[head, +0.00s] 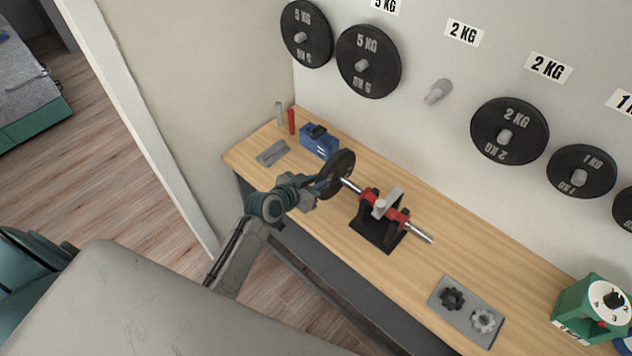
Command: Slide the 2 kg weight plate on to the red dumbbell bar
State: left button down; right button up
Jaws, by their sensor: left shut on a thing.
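My left gripper (322,184) is shut on a dark weight plate (342,166), held on edge above the bench at the left end of the dumbbell bar. The bar (369,194) has a red middle and silver ends and rests across a black stand (377,235) with a grey clamp piece (388,203) on top. The plate's face meets or overlaps the bar's left tip; I cannot tell whether the tip is in its hole. The plate's marking is not readable. The bar's right end (420,235) is bare. My right gripper is not in view.
Wall pegs hold plates marked 5 KG (369,61), 2 KG (510,131) and 1 KG (582,172); one peg (438,91) under a 2 KG label is empty. On the wooden bench (470,255) are a blue box (319,142), a grey tray with two collars (440,297) and a green timer (590,310).

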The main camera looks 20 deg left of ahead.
pick_arm(q)
jog(key=shift+s+d+r, duration=0.1)
jog(key=shift+d, duration=0.25)
jog(key=shift+s+d, duration=0.2)
jog(key=shift+d, duration=0.4)
jog(key=shift+s+d, duration=0.2)
jog(key=shift+d, duration=0.35)
jog(key=shift+s+d+p, duration=0.2)
jog(key=shift+d+p, duration=0.05)
jog(key=shift+d, duration=0.3)
jog(key=shift+s+d+p, duration=0.2)
jog(key=shift+d, duration=0.35)
jog(key=shift+s+d, duration=0.3)
jog(key=shift+d, duration=0.5)
jog(key=shift+s+d, duration=0.3)
jog(key=shift+d, duration=0.5)
jog(key=c, duration=1.2)
grip_release()
jog(key=shift+d, duration=0.1)
jog(key=shift+s, duration=0.1)
